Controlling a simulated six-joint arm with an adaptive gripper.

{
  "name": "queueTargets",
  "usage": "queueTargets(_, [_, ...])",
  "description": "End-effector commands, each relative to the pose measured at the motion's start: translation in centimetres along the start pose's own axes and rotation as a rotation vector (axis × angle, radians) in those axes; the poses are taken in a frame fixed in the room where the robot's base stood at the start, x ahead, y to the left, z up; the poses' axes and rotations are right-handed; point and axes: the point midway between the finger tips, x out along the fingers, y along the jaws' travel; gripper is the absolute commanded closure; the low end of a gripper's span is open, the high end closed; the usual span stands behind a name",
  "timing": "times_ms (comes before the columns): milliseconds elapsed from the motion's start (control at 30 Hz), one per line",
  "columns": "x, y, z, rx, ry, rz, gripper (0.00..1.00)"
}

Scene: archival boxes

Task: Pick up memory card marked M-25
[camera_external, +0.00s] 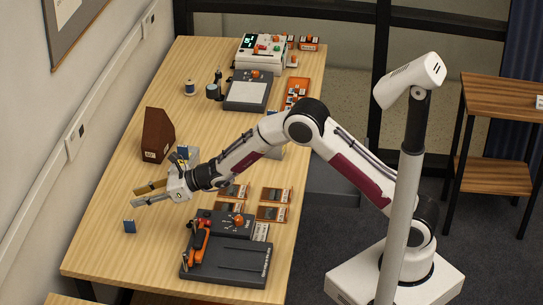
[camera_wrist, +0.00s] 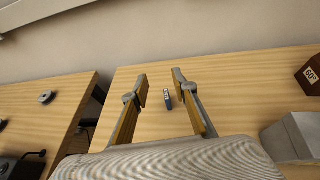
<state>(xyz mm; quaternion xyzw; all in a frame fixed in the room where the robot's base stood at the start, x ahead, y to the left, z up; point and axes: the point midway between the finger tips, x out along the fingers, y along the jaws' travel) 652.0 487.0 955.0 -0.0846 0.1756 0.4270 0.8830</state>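A small blue card-like item (camera_external: 129,226) stands on the table near its left edge; its marking is too small to read. In the wrist view a small dark blue item (camera_wrist: 168,99) stands on the wood, seen between my fingers, nearer the right one. My gripper (camera_external: 139,197) is open and empty above the table, a little behind and above the blue item in the external view. In the wrist view both fingers of my gripper (camera_wrist: 159,82) are spread wide. Another small blue item (camera_external: 183,151) shows just behind my gripper. I cannot tell which one is marked M-25.
A dark brown box (camera_external: 158,136) stands by the wall side; it also shows in the wrist view (camera_wrist: 310,76). A grey device with orange parts (camera_external: 228,262) sits at the table's front. Several orange-brown flat items (camera_external: 275,195) lie right of my gripper. The table around the blue item is clear.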

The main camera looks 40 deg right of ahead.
Motion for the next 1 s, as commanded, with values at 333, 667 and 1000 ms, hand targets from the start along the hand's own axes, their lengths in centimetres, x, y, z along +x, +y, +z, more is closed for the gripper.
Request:
queueTargets(333, [1.2, 0.0, -2.9, 0.001, 0.003, 0.001, 0.72])
queueTargets(667, [2.7, 0.0, -6.7, 0.001, 0.003, 0.001, 0.72])
queueTargets(1000, [4.5, 0.0, -7.3, 0.000, 0.000, 0.001, 0.72])
